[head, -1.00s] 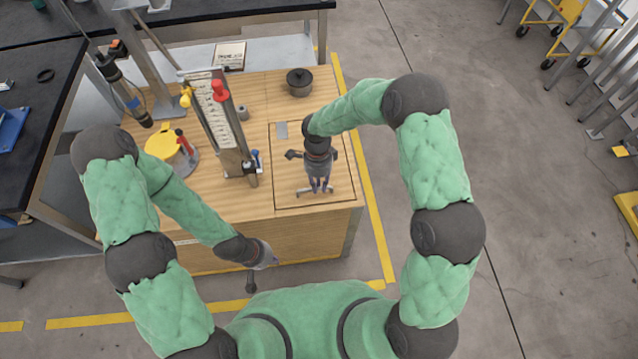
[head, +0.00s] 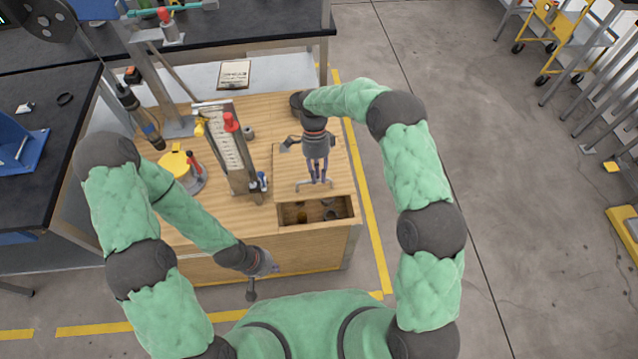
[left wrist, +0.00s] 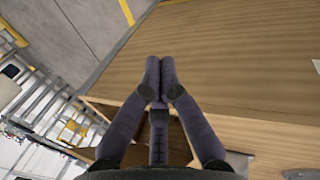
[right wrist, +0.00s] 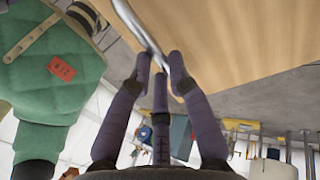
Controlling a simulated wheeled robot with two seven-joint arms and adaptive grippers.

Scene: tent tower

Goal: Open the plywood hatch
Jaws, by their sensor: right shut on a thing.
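The plywood hatch (head: 292,170) is in the bench top, with its near edge away from the frame. A compartment (head: 293,215) shows in front of that edge, with several small dark things inside. I cannot tell whether the panel is tilted up or shifted back. My right gripper (head: 318,180) is shut on the hatch's metal handle (head: 302,184). The handle also shows between the fingers in the right wrist view (right wrist: 130,18). My left gripper (head: 268,264) is shut and empty, low by the bench's front face; its fingertips meet in the left wrist view (left wrist: 160,65).
A measuring stand (head: 226,150) with red and yellow knobs stands left of the hatch. A yellow-topped round fixture (head: 178,165) is further left. The bench's right edge borders open floor (head: 480,150).

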